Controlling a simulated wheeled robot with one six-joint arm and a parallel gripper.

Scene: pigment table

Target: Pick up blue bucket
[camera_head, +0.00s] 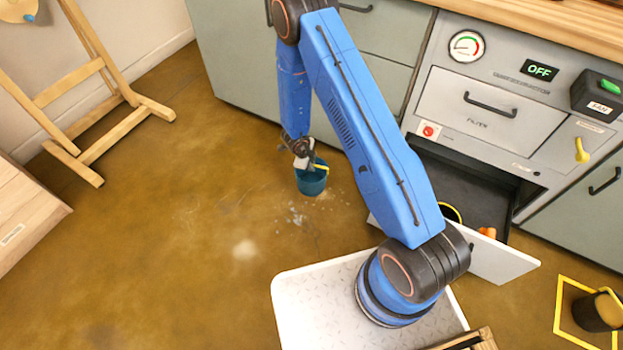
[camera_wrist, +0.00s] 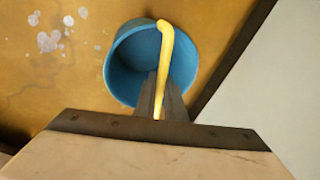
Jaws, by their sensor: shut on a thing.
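The blue bucket (camera_head: 311,182) is near the middle of the floor in the head view, below the grey-green cabinets. Its yellow handle (camera_wrist: 166,45) arches over the opening in the wrist view, where the bucket (camera_wrist: 125,70) looks empty. My gripper (camera_head: 304,160) is over the bucket's rim, with its fingers shut on the yellow handle. In the wrist view my gripper (camera_wrist: 165,100) reaches down along the handle at the bucket's near side. I cannot tell whether the bucket touches the floor.
A wooden easel (camera_head: 85,90) stands at the left. An open drawer (camera_head: 500,262) juts out at the right under a grey machine (camera_head: 490,100). A dark container (camera_head: 598,312) stands in a yellow floor square at the lower right. Floor left of the bucket is clear.

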